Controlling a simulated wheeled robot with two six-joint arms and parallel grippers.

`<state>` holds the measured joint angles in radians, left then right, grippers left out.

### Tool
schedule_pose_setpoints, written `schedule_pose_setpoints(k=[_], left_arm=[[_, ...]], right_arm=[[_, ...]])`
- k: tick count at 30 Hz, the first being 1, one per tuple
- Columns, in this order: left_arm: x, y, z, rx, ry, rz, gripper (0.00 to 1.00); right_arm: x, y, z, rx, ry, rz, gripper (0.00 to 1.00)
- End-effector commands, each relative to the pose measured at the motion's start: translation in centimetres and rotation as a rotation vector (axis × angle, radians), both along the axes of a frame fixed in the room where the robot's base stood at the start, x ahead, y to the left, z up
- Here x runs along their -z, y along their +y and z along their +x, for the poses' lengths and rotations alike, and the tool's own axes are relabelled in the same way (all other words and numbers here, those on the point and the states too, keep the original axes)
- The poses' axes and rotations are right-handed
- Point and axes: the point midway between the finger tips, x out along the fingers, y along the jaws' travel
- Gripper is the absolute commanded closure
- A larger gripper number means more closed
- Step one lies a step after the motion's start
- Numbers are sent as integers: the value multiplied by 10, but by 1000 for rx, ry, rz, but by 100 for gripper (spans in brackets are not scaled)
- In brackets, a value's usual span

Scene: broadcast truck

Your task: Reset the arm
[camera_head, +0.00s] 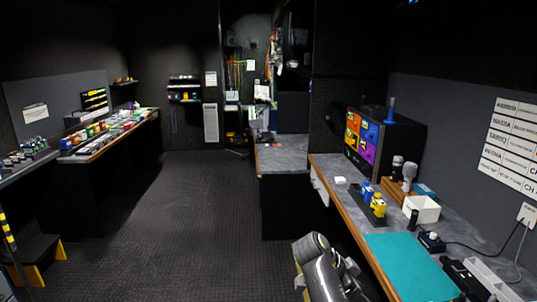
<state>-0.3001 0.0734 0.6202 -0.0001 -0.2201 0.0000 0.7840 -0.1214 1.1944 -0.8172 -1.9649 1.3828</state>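Part of my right arm (325,272), grey and silver, shows at the bottom of the head view, right of centre. It is raised beside the front edge of the right-hand bench (340,200). I cannot make out the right gripper's fingers, or whether they are open or shut. No held object can be seen. My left arm and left gripper are not in view.
The bench close to the arm carries a teal mat (408,262), a white box (421,208), microphones (408,175) and a monitor (362,140). A cluttered bench (110,140) and a yellow-legged step (35,250) stand left. The dark floor (180,220) between is clear.

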Motion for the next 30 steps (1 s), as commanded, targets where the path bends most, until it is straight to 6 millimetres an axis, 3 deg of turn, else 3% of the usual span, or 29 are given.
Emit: schedule_pose_setpoints(k=[4, 11, 17, 23, 27, 30], left_arm=[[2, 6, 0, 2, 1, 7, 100], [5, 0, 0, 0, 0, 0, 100], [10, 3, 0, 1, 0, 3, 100], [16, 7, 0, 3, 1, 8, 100], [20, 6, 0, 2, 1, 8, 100], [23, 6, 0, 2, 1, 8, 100]], right_arm=[[37, -8, -2, -86, 63, 10, 55], [108, -21, -12, -258, 177, 46, 55], [199, -34, -40, -460, 304, 107, 55], [329, -49, -115, -744, 449, 227, 55], [409, -55, -188, -919, 507, 315, 55], [457, -60, -249, -1026, 529, 369, 55]])
